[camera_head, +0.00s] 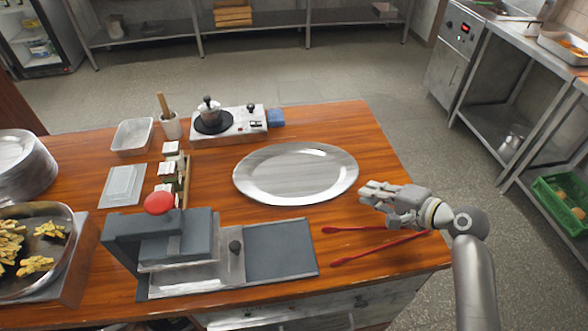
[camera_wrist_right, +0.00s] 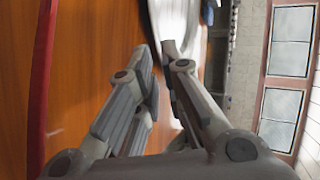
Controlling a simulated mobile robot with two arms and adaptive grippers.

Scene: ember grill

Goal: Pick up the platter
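The platter (camera_head: 296,172) is a large oval silver-grey dish lying flat and empty on the wooden table, right of centre. My right gripper (camera_head: 366,192) is just off the platter's right end, with its fingers pointing left toward the rim. In the right wrist view the fingers (camera_wrist_right: 158,58) are apart with a gap between them, and nothing is held. The platter's pale rim (camera_wrist_right: 176,22) shows beyond the fingertips there. I cannot tell whether a fingertip touches the rim. My left gripper does not show.
Red tongs (camera_head: 372,246) lie in front of the right gripper. A grey press with a red knob (camera_head: 160,203) stands front left. The table's right edge is close.

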